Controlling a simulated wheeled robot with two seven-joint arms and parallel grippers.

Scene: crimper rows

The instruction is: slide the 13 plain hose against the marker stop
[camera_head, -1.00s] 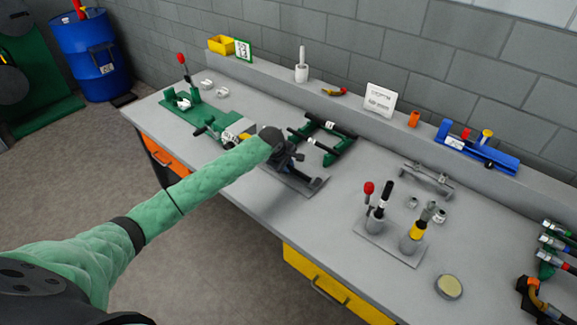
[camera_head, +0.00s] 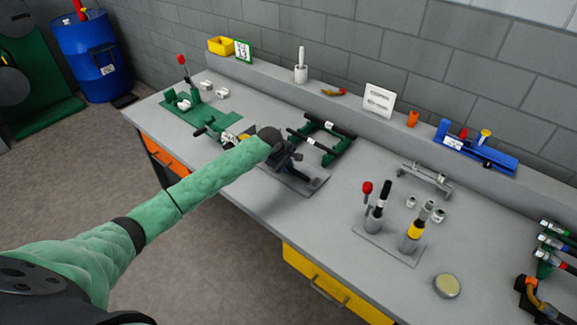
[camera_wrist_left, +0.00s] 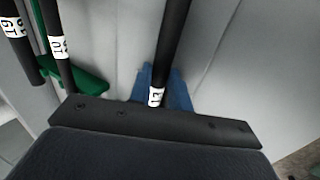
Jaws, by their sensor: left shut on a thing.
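In the left wrist view a black hose (camera_wrist_left: 171,45) with a white label that seems to read 13 runs down into my left gripper (camera_wrist_left: 157,118). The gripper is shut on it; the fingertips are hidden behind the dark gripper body. A blue part (camera_wrist_left: 178,88) lies behind the hose. In the head view my left gripper (camera_head: 281,150) is over a dark fixture (camera_head: 308,182) on a grey plate, and my sleeve and wrist hide most of the hose there. I cannot pick out the marker stop. My right gripper is not in view.
A green rack (camera_head: 339,153) with labelled black hoses stands just behind the gripper. A green lever tool (camera_head: 190,103) is at the left, and upright tools (camera_head: 376,213) with red and yellow parts are at the right. The bench front between them is clear.

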